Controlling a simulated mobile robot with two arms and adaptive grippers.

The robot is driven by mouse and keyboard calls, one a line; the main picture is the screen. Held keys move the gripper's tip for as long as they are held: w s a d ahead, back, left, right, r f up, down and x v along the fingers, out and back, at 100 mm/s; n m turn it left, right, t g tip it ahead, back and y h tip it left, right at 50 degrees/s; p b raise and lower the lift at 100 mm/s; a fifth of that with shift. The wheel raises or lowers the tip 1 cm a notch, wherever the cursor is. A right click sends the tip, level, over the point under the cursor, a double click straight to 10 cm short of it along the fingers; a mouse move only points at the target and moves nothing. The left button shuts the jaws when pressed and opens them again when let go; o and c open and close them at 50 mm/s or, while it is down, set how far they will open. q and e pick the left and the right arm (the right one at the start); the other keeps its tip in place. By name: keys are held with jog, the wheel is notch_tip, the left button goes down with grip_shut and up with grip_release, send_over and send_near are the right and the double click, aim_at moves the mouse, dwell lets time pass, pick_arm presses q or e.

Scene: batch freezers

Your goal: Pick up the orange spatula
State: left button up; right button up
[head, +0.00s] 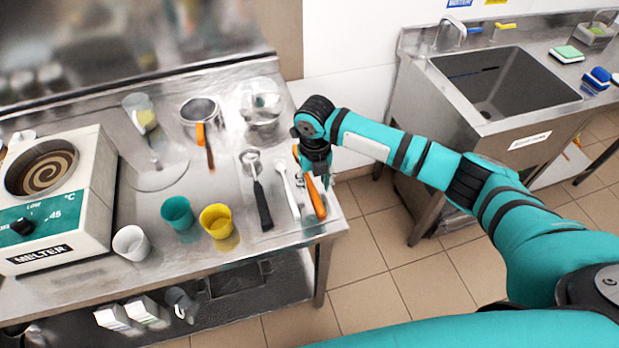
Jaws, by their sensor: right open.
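The orange spatula (315,199) lies on a metal tray (272,228) near the right end of the steel table. Its orange handle points toward the table's front edge. Its far part is hidden by my right gripper. My right gripper (318,180) is open and points down, over or right beside the upper part of the handle. I cannot tell whether the fingers touch it. My left gripper is not in view.
Beside the spatula lie a white utensil (287,188) and a black-handled scoop (260,195). A yellow cup (216,221), a teal cup (177,213) and a melter (60,205) stand to the left. A sink (505,85) is at right, across a floor gap.

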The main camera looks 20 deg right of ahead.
aim_at(314, 191)
jog(key=shift+f, duration=1.55)
jog(key=shift+c, duration=0.3)
grip_shut()
